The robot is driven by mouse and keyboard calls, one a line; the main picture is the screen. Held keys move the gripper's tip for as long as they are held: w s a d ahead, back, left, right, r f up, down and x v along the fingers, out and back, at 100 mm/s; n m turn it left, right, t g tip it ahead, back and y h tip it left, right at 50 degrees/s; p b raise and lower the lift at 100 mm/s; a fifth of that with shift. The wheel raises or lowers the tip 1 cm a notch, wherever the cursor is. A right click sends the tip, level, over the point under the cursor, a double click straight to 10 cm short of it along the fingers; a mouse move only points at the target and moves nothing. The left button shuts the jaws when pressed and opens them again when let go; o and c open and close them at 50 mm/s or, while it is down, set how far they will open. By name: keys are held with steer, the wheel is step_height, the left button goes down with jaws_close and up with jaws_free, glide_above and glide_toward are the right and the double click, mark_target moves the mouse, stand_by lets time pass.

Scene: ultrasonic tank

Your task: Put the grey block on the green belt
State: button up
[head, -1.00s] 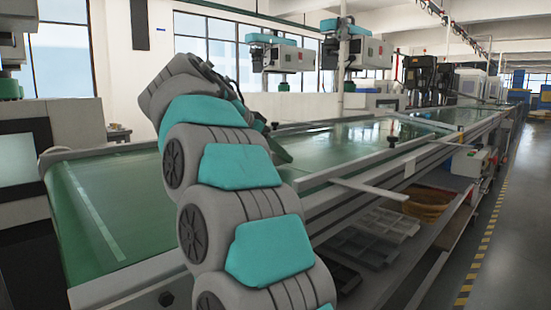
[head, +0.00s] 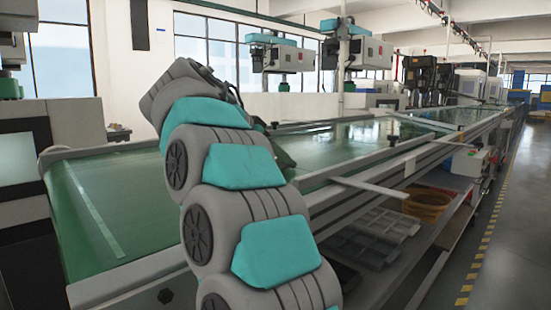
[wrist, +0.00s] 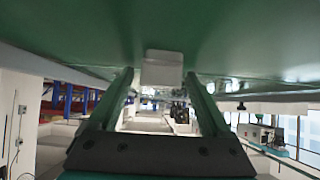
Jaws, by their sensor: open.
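The green belt (head: 130,200) runs along the conveyor from the left foreground to the far right in the head view. In the wrist view, which appears upside down, its green surface (wrist: 75,25) fills the top. A small light grey block (wrist: 163,69) shows there against the belt, apparently resting on it. My gripper (wrist: 160,74) is open, with one green finger on each side of the block in the picture. A gap shows on both sides; exact depth is unclear. In the head view my arm hides the block and most of the gripper.
A metal rail (head: 345,175) edges the conveyor, with a flat bar (head: 368,187) sticking out from it. Machines (head: 285,55) stand behind. The belt's left part looks clear.

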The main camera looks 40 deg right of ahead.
steer(key=shift+a+r+p, duration=0.15)
steer(key=shift+r+p, duration=0.2)
steer(key=shift+r, duration=0.05)
steer(key=p+v, duration=0.2)
steer(key=v, duration=0.8)
steer(key=shift+a+r, duration=0.15)
steer(key=shift+a, duration=0.05)
steer(key=shift+s+a+r, duration=0.1)
steer(key=shift+a+r, duration=0.15)
steer(key=shift+a, duration=0.2)
